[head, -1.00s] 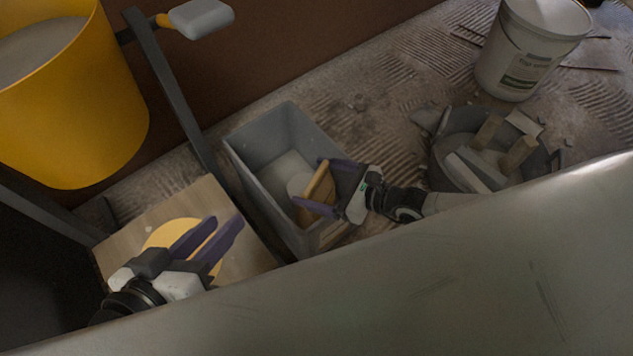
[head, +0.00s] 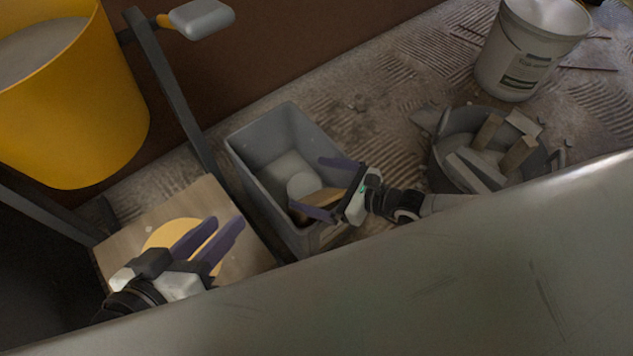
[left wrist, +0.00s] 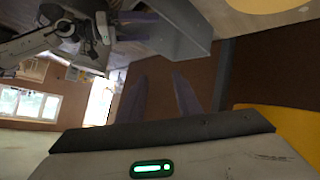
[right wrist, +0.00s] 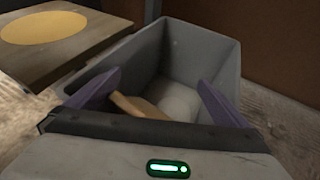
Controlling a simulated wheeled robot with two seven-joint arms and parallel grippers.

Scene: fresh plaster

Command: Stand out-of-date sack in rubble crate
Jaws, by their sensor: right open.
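The grey crate (head: 262,179) stands on the floor in the middle of the head view. A tan, slab-like thing (head: 326,197), which I take to be the sack, lies tilted inside it near the right end. It also shows in the right wrist view (right wrist: 150,109), leaning low. A pale rounded thing (head: 301,184) lies beside it. My right gripper (head: 308,183) is over the crate's right end, its fingers wide apart around the tan thing, seemingly not gripping it. My left gripper (head: 227,221) is open and empty above a wooden board.
The wooden board (head: 125,245) with a yellow disc is left of the crate. A round tub (head: 440,160) of rubble and a white bucket (head: 515,65) stand to the right. A yellow bucket (head: 110,120) and dark post (head: 172,90) are at left.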

